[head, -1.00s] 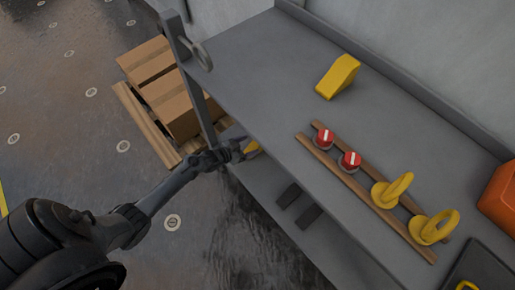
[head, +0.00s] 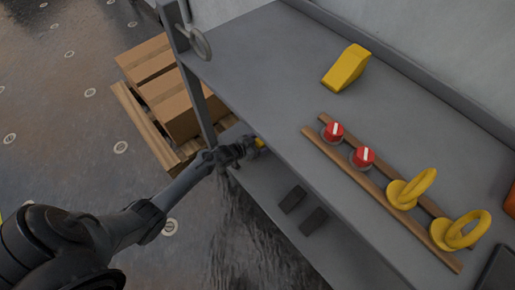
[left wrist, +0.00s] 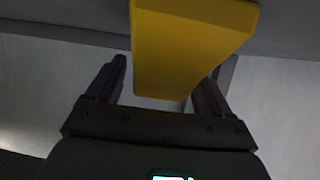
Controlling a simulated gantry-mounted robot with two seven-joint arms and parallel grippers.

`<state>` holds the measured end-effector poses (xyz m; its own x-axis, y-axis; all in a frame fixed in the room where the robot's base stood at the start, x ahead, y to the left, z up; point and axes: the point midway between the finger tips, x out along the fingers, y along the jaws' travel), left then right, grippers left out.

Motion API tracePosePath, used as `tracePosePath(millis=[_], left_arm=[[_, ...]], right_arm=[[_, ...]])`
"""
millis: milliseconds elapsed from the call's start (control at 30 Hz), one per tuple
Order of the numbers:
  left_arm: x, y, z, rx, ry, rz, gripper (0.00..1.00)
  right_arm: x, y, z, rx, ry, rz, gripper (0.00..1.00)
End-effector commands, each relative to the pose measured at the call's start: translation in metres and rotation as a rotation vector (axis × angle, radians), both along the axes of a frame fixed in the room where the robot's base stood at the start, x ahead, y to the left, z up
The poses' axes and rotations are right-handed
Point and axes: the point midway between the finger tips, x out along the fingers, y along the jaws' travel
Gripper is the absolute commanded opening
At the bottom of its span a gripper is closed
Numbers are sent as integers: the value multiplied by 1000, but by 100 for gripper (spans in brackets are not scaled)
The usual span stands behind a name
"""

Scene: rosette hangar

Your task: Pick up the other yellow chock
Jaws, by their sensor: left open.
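A yellow chock (head: 260,142) on the lower shelf (head: 262,180) shows as a small patch beyond my left gripper (head: 250,147); the gripper and the upper shelf hide the rest. In the left wrist view this chock (left wrist: 190,42) fills the upper middle. The open fingers of my left gripper (left wrist: 163,80) stand on either side of its near end. I cannot tell whether they touch it. Another yellow chock (head: 346,68), wedge-shaped, lies on the upper shelf (head: 262,62). My right gripper is not in view.
Two red-topped knobs (head: 362,157) and two yellow ring-handled pieces (head: 412,188) stand on wooden strips on the upper shelf. Two dark blocks (head: 292,199) lie on the lower shelf. A grey post (head: 197,90) rises beside my arm, before boxes (head: 180,100) on a pallet.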

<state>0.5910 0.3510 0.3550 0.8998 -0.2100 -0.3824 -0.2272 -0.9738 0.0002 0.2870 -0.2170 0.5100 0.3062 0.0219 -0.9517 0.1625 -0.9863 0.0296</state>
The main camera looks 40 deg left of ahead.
Motion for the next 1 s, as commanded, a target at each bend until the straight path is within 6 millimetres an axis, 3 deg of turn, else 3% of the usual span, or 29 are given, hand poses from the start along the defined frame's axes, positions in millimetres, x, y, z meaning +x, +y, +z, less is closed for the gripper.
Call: tracePosePath(millis=[67, 500, 767, 1000], left_arm=[[0, 0, 0, 0, 0, 0, 81], [0, 0, 1, 0, -2, 0, 16], [0, 0, 2, 0, -2, 0, 16], [0, 0, 15, 1, -2, -1, 16]], right_arm=[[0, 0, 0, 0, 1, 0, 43], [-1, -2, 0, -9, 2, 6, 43], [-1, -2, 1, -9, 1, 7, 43], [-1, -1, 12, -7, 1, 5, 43]])
